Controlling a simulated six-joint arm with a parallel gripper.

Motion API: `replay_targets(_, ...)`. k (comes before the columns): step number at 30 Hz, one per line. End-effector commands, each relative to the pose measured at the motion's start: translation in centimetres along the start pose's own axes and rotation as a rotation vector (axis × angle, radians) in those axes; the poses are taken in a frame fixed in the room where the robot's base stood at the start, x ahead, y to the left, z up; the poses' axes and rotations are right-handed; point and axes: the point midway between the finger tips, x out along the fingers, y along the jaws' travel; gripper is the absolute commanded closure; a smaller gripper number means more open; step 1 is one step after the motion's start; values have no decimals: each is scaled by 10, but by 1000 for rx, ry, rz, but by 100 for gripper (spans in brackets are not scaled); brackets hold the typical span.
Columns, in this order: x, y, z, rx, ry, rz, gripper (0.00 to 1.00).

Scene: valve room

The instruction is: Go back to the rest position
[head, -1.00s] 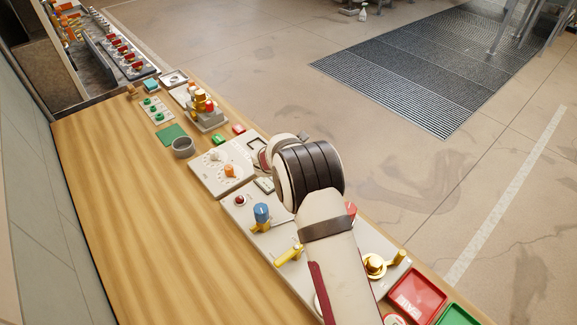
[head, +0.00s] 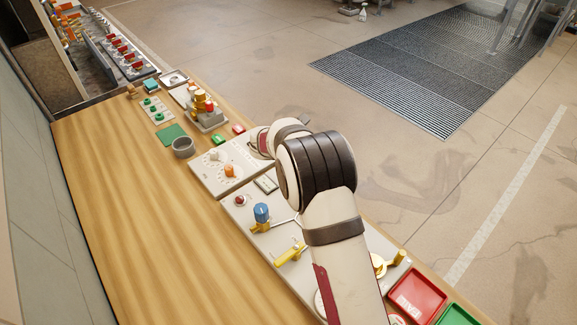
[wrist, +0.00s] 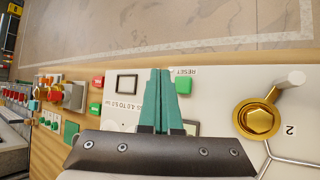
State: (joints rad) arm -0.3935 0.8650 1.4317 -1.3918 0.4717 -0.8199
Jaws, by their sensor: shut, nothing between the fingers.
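My gripper (wrist: 160,75) shows in the wrist view with its two green fingers together and nothing between them. The fingers appear over the pale control panel (wrist: 218,95), between a dark square window (wrist: 126,84) and a green button (wrist: 184,86) by the word RESET. Whether the fingertips touch the panel cannot be told. In the head view my arm stands over the panels, and its thick links hide the gripper.
A gold hexagonal valve (wrist: 258,120) with a grey handle is right of my fingers. A blue-topped valve (head: 262,213) and yellow lever (head: 290,254) stand beside my arm. Red (head: 417,294) and green (head: 459,316) trays lie at the near end. The wooden bench (head: 130,220) is clear at left.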

Motion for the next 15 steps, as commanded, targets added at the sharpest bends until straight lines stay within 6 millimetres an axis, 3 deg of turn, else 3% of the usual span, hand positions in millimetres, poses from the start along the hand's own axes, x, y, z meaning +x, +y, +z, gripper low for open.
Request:
replay_targets(11,-4,-2,5,26,-6,-7,100)
replay_targets(14,-34,-19,43,239,-50,-70,100)
replay_targets(15,-56,-36,65,394,-81,-119,100)
